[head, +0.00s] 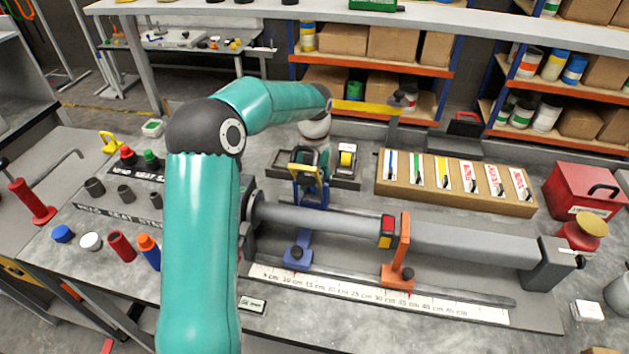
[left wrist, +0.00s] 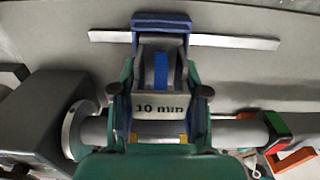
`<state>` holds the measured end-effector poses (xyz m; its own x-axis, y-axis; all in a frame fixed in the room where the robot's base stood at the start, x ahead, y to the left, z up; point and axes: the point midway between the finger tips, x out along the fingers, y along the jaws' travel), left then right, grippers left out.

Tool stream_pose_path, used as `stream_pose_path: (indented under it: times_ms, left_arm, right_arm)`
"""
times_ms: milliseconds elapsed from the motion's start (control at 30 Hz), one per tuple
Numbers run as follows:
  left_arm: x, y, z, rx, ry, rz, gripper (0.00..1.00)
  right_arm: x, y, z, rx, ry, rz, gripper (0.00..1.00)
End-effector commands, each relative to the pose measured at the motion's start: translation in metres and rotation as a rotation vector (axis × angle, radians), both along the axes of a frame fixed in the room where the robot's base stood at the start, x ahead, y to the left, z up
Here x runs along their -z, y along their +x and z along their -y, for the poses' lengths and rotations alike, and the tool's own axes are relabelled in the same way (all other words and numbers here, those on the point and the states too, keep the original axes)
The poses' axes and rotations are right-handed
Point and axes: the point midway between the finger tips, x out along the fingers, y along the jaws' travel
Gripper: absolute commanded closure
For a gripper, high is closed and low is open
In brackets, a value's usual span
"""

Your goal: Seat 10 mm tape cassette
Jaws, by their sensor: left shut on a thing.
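The tape cassette (left wrist: 160,113) is a pale block marked "10 mm" with a blue band on top. My left gripper (left wrist: 160,100) is shut on it, one dark finger on each side. In the head view my left gripper (head: 308,160) is over the tube, and the cassette is mostly hidden by it. A blue frame (left wrist: 162,22) shows behind and beside the cassette; I cannot tell whether the cassette touches its seat. The frame's blue carriage (head: 298,258) stands in front of the tube (head: 320,219). My right gripper is not in view.
An orange carriage (head: 398,275) stands to the right, over a centimetre scale (head: 440,304). A tan rack (head: 450,192) of coloured cards and a red toolbox (head: 583,192) stand behind right.

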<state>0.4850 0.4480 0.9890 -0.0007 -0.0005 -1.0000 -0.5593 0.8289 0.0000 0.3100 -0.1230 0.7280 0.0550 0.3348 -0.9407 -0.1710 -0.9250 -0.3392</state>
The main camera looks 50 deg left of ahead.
Motion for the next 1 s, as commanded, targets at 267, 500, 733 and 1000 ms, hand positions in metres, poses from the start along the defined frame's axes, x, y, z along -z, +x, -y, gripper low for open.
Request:
stream_pose_path:
  times_ms: [267,500,733,1000]
  left_arm:
    - [0.0000,0.0000,-0.0001,0.000,0.000,0.000,0.98]
    - [0.0004,0.0001,-0.0001,0.000,0.000,0.000,0.98]
    - [0.0026,-0.0001,-0.0001,0.000,0.000,0.000,0.98]
    - [0.0041,-0.0001,-0.0001,0.000,0.000,0.000,0.40]
  right_arm:
    - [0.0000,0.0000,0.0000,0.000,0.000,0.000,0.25]
    - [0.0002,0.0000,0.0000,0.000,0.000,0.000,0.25]
    - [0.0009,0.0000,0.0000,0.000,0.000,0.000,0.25]
    - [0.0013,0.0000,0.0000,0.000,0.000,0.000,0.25]
